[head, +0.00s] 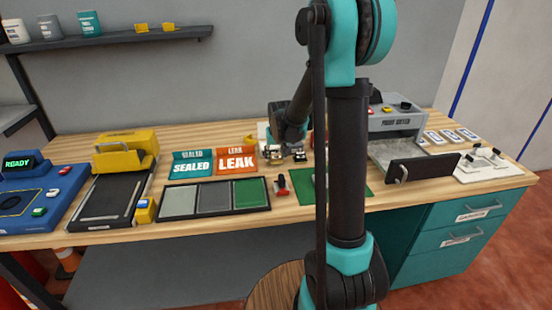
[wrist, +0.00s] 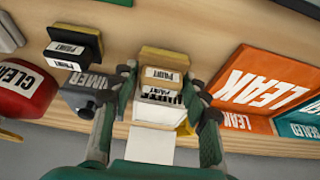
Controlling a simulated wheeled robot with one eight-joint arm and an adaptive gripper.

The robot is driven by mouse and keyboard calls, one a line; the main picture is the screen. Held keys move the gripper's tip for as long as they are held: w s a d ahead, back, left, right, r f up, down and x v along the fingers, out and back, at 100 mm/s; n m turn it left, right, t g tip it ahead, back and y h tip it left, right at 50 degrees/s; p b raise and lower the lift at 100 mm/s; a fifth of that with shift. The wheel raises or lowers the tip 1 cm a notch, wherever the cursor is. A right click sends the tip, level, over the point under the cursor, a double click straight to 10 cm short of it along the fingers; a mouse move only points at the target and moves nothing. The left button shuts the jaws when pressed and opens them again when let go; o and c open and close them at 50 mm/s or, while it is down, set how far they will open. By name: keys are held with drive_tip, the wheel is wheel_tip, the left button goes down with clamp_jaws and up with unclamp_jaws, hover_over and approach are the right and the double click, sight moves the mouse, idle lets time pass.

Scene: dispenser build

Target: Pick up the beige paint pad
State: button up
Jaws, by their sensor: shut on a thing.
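The beige paint pad (wrist: 164,56) is in the middle of the wrist view, with a tan block and a white label reading PAINT. My gripper (wrist: 161,76) has one finger on each side of it and is shut on it. The pad appears at or just above the wooden worktop; I cannot tell if it still touches. In the head view my gripper (head: 285,153) is low over the back of the bench, right of the orange LEAK tray, and the pad is too small there to make out.
A dark pad labelled PAINT (wrist: 75,42) stands to the left. Beside it are a grey item marked with partly readable letters (wrist: 85,90) and a red CLEAR container (wrist: 25,90). The orange LEAK tray (wrist: 250,85) is close on the right. A framed panel set (head: 215,212) lies in front.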

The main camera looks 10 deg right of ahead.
sight(276, 153)
wheel_tip(276, 153, up, 19)
idle(0.4)
idle(0.6)
